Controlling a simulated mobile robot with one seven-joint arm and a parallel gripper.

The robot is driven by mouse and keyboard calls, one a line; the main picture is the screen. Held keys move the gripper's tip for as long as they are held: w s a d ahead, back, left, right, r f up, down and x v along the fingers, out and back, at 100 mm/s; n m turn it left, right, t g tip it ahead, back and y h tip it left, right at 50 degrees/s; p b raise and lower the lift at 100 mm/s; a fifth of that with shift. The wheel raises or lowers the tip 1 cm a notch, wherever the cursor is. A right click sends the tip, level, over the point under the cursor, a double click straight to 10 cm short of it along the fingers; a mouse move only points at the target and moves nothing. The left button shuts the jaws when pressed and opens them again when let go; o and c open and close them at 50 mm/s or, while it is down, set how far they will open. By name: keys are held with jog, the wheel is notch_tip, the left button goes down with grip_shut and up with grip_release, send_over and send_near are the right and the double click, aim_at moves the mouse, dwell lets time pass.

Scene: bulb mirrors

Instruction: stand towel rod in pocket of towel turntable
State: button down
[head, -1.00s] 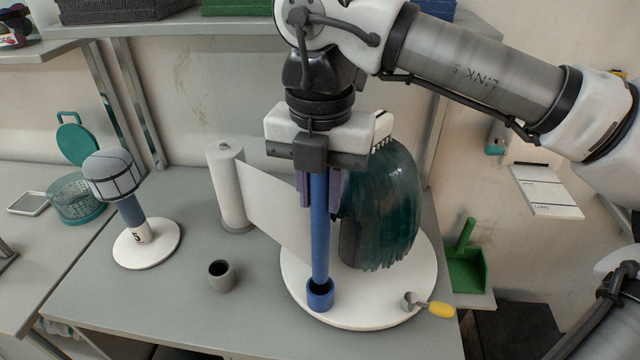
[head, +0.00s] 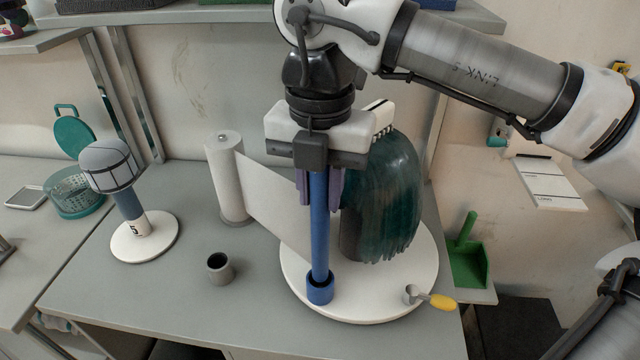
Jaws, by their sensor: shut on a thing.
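The blue towel rod (head: 319,225) stands upright in the head view. My gripper (head: 319,185) is shut on its upper part and points down. The rod's lower end is inside the blue round pocket (head: 320,291) at the front left of the white towel turntable (head: 375,309). How deep the rod sits in the pocket is hidden by the pocket's wall. A dark green fringed towel-like piece (head: 385,195) stands on the turntable just right of the rod.
A yellow-handled scoop (head: 440,301) lies over the turntable's front right edge. A paper towel roll (head: 228,180) stands behind left, its sheet reaching towards the turntable. A grey cup (head: 219,268) and a domed stand (head: 130,200) are left. A green dustpan (head: 467,262) is right.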

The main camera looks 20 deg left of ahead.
aim_at(320, 218)
jog(key=shift+f+b, duration=2.3)
jog(key=shift+f, duration=0.55)
jog(key=shift+c, duration=2.4)
grip_release()
jog(key=shift+r, duration=0.1)
jog(key=shift+r, duration=0.1)
jog(key=shift+r+p, duration=2.6)
jog(key=shift+r, duration=0.85)
